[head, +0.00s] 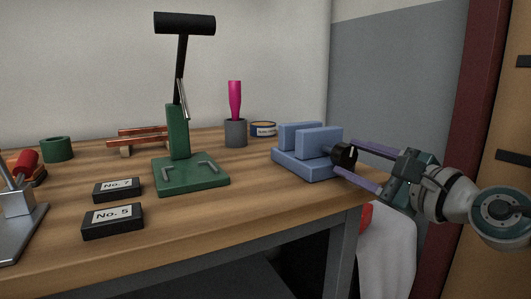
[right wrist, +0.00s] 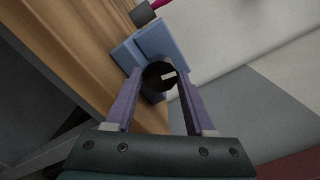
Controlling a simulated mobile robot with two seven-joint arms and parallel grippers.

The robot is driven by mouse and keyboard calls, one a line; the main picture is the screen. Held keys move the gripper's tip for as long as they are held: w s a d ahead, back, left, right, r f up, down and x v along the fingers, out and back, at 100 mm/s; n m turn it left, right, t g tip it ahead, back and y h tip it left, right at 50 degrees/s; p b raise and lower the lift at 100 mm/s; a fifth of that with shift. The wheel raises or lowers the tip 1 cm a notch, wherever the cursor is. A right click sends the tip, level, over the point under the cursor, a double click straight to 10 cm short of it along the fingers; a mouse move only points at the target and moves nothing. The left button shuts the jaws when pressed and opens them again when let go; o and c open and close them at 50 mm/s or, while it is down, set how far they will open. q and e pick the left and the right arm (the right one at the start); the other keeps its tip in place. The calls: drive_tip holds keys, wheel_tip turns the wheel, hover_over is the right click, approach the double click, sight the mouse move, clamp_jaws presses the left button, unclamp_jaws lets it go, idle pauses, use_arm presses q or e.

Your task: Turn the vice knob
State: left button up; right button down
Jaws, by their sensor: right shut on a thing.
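The blue vice (head: 305,140) stands at the right end of the wooden bench, its two jaw blocks upright on a base. Its black round knob (head: 344,156) faces right and bears a white mark. My right gripper (head: 343,157) comes in from the right, with one purple finger on each side of the knob, shut on it. In the right wrist view the knob (right wrist: 160,76) sits between the fingertips, its white mark facing the camera. The blue vice body (right wrist: 161,42) shows behind it. My left gripper is not in view.
A green press (head: 190,174) with a black handle stands left of the vice. A grey cup (head: 235,133) holds a magenta tool behind. Black labelled blocks (head: 113,221) lie near the front edge. A dark red post (head: 477,130) rises at the right.

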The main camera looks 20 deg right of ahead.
drive_tip(key=shift+n, duration=1)
drive_tip(key=shift+c, duration=1.3)
unclamp_jaws()
drive_tip(key=shift+s+p, duration=0.15)
drive_tip(key=shift+p, duration=0.15)
drive_tip(key=shift+s, duration=0.3)
drive_tip(key=s+p, duration=0.2)
drive_tip(key=s, duration=0.7)
drive_tip(key=shift+d+p, duration=0.4)
